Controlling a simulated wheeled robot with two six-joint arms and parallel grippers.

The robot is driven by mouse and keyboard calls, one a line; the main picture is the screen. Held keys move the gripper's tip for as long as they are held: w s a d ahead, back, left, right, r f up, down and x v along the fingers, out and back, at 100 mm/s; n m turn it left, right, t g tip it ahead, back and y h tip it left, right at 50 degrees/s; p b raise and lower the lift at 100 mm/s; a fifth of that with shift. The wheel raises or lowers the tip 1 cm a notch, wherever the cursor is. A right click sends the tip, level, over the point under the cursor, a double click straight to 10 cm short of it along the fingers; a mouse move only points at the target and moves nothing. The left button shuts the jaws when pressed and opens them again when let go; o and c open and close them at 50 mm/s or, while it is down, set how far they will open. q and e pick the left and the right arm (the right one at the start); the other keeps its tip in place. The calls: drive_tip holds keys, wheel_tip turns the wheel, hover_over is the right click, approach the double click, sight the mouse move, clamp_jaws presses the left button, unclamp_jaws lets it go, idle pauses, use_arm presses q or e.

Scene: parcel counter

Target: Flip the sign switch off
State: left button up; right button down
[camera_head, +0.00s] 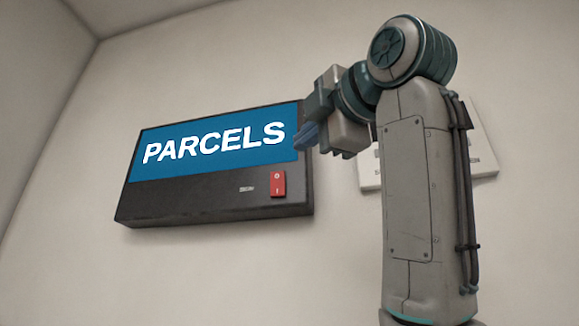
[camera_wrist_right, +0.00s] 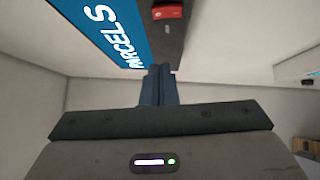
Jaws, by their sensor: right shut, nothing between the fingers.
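The sign (camera_head: 215,143) is a dark box on the wall with a blue panel reading PARCELS in white. Its red rocker switch (camera_head: 278,184), marked O above and I below, sits at the right of the lower black strip. I cannot tell which half is pressed in. My right gripper (camera_head: 306,136) is shut and empty, by the sign's right edge, above and right of the switch. In the right wrist view the shut fingertips (camera_wrist_right: 160,72) point towards the sign's edge, with the red switch (camera_wrist_right: 167,11) beyond them at the top. My left gripper is not in view.
A white wall plate or notice (camera_head: 483,160) is partly hidden behind my right arm. A small label (camera_head: 246,189) lies left of the switch. The wall left of and below the sign is bare. Shelf-like objects (camera_wrist_right: 308,148) show at the right wrist view's lower right.

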drive_tip(key=p, duration=0.6)
approach(271, 177)
drive_tip(key=w+a, duration=0.1)
drive_tip(key=a, duration=0.2)
drive_tip(key=w, duration=0.1)
drive_tip(key=w+p, duration=0.1)
drive_tip(key=w+d+p, duration=0.1)
drive_tip(key=w, duration=0.1)
drive_tip(key=shift+d+r, duration=0.1)
drive_tip(key=shift+r, duration=0.15)
drive_tip(key=shift+a, duration=0.3)
